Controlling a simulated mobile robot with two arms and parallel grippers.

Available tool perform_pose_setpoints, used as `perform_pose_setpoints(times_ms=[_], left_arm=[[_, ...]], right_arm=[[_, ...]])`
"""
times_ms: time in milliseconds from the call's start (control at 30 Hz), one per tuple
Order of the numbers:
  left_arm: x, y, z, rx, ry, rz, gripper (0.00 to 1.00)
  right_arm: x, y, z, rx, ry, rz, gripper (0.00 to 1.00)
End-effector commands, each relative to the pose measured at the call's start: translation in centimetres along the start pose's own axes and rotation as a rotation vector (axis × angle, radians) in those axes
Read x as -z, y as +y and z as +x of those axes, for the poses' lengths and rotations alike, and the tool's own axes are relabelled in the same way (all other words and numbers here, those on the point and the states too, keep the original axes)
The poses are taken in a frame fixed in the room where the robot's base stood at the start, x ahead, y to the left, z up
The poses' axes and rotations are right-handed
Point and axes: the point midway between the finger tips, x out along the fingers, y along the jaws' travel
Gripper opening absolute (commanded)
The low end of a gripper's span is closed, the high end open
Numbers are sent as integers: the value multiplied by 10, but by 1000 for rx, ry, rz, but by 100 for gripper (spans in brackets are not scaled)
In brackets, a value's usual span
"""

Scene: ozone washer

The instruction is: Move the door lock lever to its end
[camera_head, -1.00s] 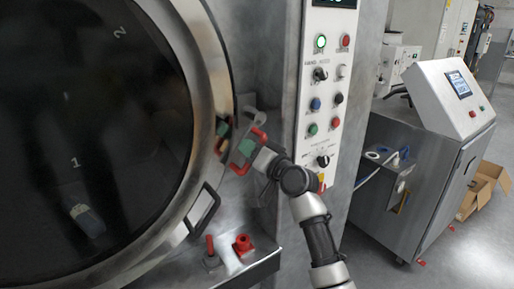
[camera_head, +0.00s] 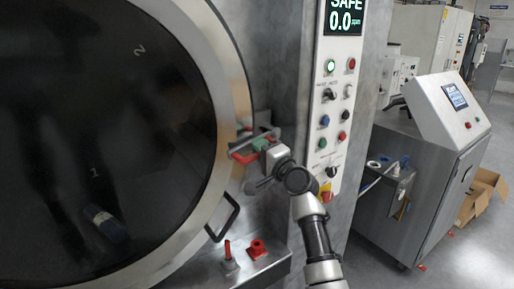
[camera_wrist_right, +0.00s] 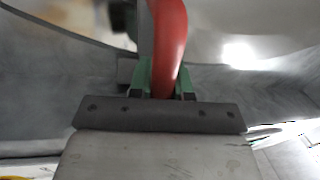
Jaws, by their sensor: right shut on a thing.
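The red door lock lever (camera_wrist_right: 169,40) runs down between the green-padded fingers of my right gripper (camera_wrist_right: 163,84) in the right wrist view. The fingers are shut on it. In the head view my right gripper (camera_head: 257,147) is at the right rim of the round door, with red parts of the lever (camera_head: 244,157) showing beside its green pads. The gripper and wrist hide part of the lever and its mount. The large round door (camera_head: 110,130) with dark glass appears closed. My left gripper is not in view.
A control panel (camera_head: 337,110) with buttons and a "SAFE 0.0 ppm" display is just right of my wrist. A door handle (camera_head: 223,217) and a small ledge with red fittings (camera_head: 257,248) lie below. A grey console cabinet (camera_head: 425,185) stands farther right.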

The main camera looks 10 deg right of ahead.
Motion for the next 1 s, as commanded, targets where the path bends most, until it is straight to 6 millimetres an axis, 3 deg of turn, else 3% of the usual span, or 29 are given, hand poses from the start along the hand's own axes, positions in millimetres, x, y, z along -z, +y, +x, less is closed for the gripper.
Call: perform_pose_setpoints(times_ms=[533,567,700,1000], left_arm=[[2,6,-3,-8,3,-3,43],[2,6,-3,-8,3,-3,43],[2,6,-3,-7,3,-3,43],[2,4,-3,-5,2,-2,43]], right_arm=[[2,-4,0,5,6,31,0],[2,-4,0,5,6,32,22],[2,-3,0,3,5,29,43],[1,-2,-1,1,4,25,44]])
